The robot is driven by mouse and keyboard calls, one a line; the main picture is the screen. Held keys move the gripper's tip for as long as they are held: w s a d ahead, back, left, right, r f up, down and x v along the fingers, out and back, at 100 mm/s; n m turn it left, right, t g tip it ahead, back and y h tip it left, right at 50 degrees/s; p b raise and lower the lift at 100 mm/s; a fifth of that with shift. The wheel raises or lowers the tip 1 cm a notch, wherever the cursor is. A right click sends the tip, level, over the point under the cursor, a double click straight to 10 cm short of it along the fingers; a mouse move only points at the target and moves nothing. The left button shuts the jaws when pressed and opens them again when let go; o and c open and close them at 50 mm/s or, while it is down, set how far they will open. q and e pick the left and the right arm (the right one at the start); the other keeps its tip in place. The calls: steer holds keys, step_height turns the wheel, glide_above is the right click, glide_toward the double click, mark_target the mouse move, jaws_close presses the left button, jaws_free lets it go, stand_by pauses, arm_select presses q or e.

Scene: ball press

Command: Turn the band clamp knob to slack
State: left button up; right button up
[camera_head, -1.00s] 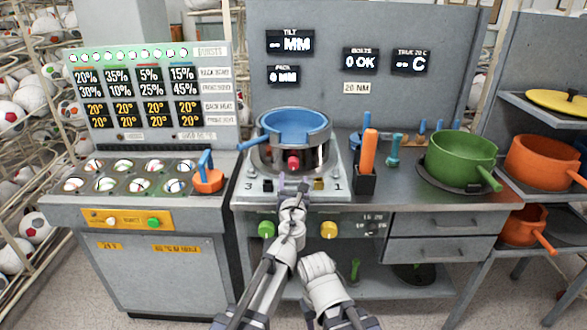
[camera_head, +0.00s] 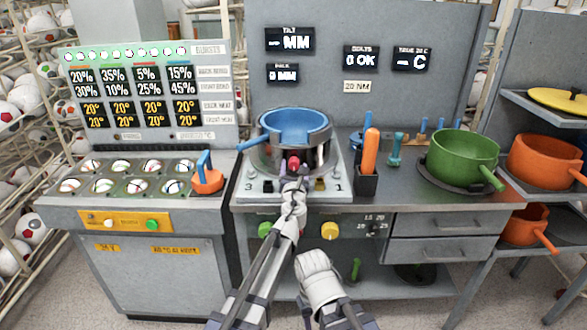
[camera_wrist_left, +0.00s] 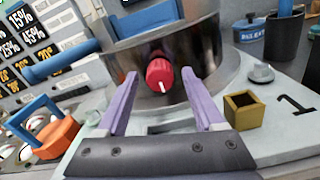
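The band clamp knob (camera_head: 293,163) is red and sits on the front of the steel band (camera_head: 265,158) around the blue pan (camera_head: 295,127). In the left wrist view the red knob (camera_wrist_left: 160,74) shows a white mark pointing down, slightly to the right. My left gripper (camera_head: 292,178) is just in front of the knob. Its two purple fingers are open in the left wrist view (camera_wrist_left: 163,95), one on each side of the knob, with gaps between. My right arm (camera_head: 320,280) is low at the front; its fingers cannot be made out.
An orange-handled tool (camera_head: 370,152) stands in a dark holder right of the press. A brass square cup (camera_wrist_left: 244,109) sits on the press base, right of the fingers. The green pot (camera_head: 462,158) stands farther right. A ball tray (camera_head: 125,178) is at left.

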arm_select(q)
jaws_close()
stand_by(0.3)
steer(key=shift+n, duration=0.3)
steer(key=n, duration=1.3)
steer(key=shift+n, duration=2.1)
steer(key=shift+a, duration=0.1)
